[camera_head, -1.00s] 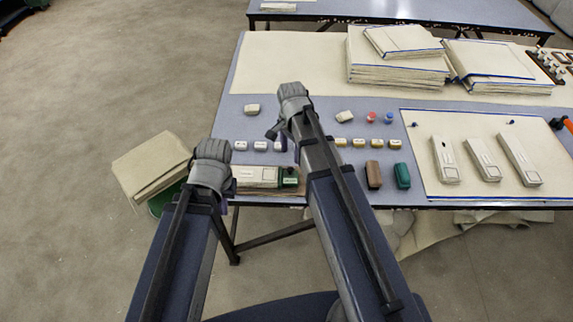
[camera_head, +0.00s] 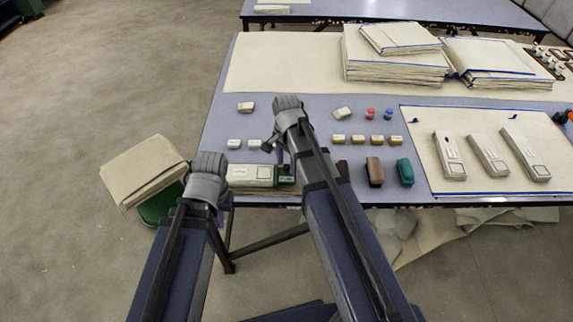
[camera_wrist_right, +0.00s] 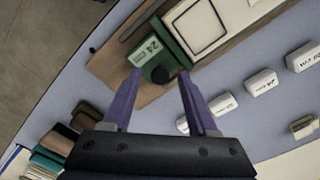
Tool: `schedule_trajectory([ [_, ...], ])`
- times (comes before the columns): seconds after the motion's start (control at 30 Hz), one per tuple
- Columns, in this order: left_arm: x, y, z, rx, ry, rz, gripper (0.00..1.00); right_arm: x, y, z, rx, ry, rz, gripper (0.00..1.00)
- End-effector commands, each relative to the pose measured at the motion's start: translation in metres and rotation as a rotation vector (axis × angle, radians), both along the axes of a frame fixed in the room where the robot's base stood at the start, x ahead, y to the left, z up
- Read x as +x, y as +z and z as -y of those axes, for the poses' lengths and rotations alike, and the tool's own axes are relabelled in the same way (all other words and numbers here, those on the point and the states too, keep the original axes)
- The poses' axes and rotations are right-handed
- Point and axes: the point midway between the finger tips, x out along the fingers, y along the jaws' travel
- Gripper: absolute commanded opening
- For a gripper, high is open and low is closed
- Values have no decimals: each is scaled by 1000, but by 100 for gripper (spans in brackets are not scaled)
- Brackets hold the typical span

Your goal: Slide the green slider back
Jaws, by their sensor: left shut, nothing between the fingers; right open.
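The green slider (camera_wrist_right: 157,54) carries a "24 cm" label and a dark round knob (camera_wrist_right: 160,74). It sits at the end of a cream block on a brown wooden board (camera_wrist_right: 105,62). In the head view the green slider (camera_head: 285,174) shows at the near table edge, partly behind my right arm. My right gripper (camera_wrist_right: 160,82) is open, its two purple fingers on either side of the knob in the picture; contact cannot be told. My left gripper (camera_head: 222,205) is shut and empty at the near table edge, left of the cream block (camera_head: 250,174); its fingers are mostly hidden.
Several small white blocks (camera_wrist_right: 262,82) lie beside the board. Brown (camera_head: 375,172) and green (camera_head: 405,172) blocks stand to the right. A folded cloth on a green stool (camera_head: 160,207) stands left of the table.

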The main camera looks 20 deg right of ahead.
Motion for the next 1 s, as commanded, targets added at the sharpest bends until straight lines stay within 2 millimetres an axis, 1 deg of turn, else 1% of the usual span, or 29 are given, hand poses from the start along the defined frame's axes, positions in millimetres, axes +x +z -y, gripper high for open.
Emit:
schedule_trajectory([
  [0.03, 0, 0, 0, 0, 0, 0, 0, 0, 0, 0, 0, 0, 0, 59],
  [0.07, 0, 0, 0, 0, 0, 0, 0, 0, 0, 0, 0, 0, 0, 57],
  [0.57, 0, 0, 0, 0, 0, 0, 0, 0, 0, 0, 0, 0, 0, 1],
  [1.0, 0, 0, 0, 0, 0, 0, 0, 0, 0, 0, 0, 0, 0, 0],
])
